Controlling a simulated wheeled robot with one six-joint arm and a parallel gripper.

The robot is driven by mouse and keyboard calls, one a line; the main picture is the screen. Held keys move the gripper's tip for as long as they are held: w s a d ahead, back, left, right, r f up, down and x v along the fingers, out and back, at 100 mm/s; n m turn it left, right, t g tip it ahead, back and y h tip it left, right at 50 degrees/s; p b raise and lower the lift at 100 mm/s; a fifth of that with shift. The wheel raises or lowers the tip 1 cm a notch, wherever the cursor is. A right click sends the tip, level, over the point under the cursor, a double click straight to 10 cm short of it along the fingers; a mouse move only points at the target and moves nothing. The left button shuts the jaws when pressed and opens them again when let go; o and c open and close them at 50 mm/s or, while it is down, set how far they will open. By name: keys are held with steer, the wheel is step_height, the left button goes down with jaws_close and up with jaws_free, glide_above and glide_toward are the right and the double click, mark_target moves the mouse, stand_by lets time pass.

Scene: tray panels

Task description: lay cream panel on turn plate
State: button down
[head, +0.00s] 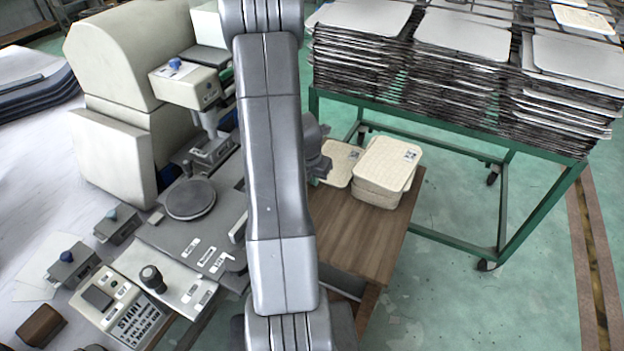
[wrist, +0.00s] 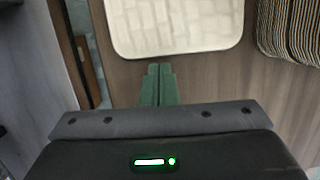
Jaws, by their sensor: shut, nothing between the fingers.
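A cream panel (head: 339,163) lies on the brown wooden table, partly hidden behind my arm in the head view. In the wrist view a cream panel (wrist: 172,22) lies flat just beyond my fingertips. My gripper (wrist: 158,70) is shut and empty, with its green fingers together, close to the panel's near edge. I cannot tell whether they touch it. The round grey turn plate (head: 190,199) sits bare on the machine at the left of the head view. My arm hides much of my gripper in the head view.
A stack of cream panels (head: 386,170) stands to the right on the wooden table (head: 372,240). A green-framed cart (head: 505,205) with tall stacks of trays is at the back right. The beige machine (head: 125,60) rises behind the turn plate. Green floor is clear at the right.

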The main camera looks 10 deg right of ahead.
steer(key=shift+r, duration=0.1)
steer(key=shift+w+d+r+p, duration=0.1)
steer(key=shift+w+d+p, duration=0.3)
steer(key=shift+p, duration=0.4)
steer(key=shift+w+d, duration=0.15)
steer(key=shift+w, duration=0.15)
steer(key=shift+f, duration=0.2)
